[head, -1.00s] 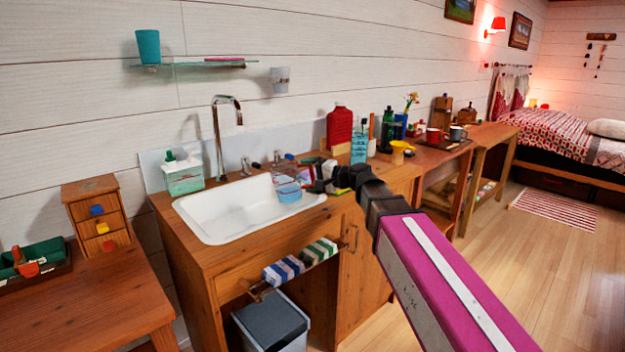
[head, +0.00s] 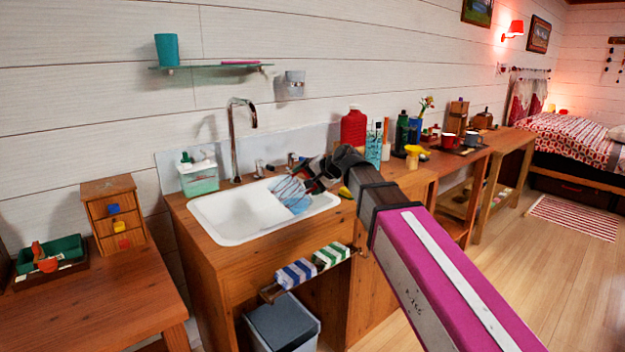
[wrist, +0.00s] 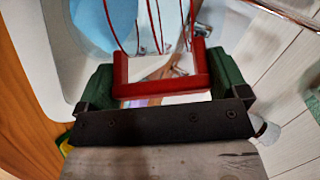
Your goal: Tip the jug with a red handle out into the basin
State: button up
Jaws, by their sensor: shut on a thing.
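The white basin (head: 228,222) is set into the wooden counter. My gripper (head: 322,172) is over its right end in the head view. In the wrist view my gripper (wrist: 165,88) has its green fingers shut on the red handle (wrist: 122,75). Thin red curved lines beyond the handle appear to mark the jug's (wrist: 150,25) see-through body. In the head view the jug (head: 290,187) looks strongly tilted, its body pointing left over the basin. A light blue round thing (wrist: 95,25) shows beyond it, apparently in the basin. I cannot make out any contents or flow.
The tap (head: 232,140) rises behind the basin. A soap box (head: 198,175) stands at its back left. A red bottle (head: 353,127), a blue bottle (head: 374,147) and a yellow cup (head: 413,155) stand to the right. Striped cloths (head: 296,273) hang in front.

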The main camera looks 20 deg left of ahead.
jog(key=shift+s+a+r+n+h, duration=0.15)
jog(key=shift+a+r+h, duration=0.3)
jog(key=shift+r, duration=0.25)
jog(key=shift+w+a+r+n+h, duration=0.1)
jog(key=shift+a+r+n+h, duration=0.15)
jog(key=shift+r+h, duration=0.4)
jog(key=shift+s+a+r+n+h, duration=0.1)
jog(key=shift+a+r+h, duration=0.35)
jog(key=shift+r, duration=0.35)
jog(key=shift+s+a+r+h, duration=0.1)
jog(key=shift+a+r+h, duration=0.7)
jog(key=shift+r+h, duration=0.1)
jog(key=shift+s+a+r+n+t+h, duration=0.1)
jog(key=shift+a+r+n+t+h, duration=0.25)
jog(key=shift+a+r+h, duration=0.55)
jog(key=s+a+r+n+h, duration=0.1)
jog(key=a+r+h, duration=0.2)
jog(key=r, duration=1.2)
jog(key=a+r+t+h, duration=0.1)
jog(key=a+r+h, duration=0.3)
jog(key=r, duration=1.1)
jog(key=shift+s+a+n, duration=0.35)
jog(key=shift+a, duration=0.8)
jog(key=shift+w+d+y, duration=0.15)
jog(key=shift+d+y, duration=0.7)
jog(key=shift+d, duration=0.25)
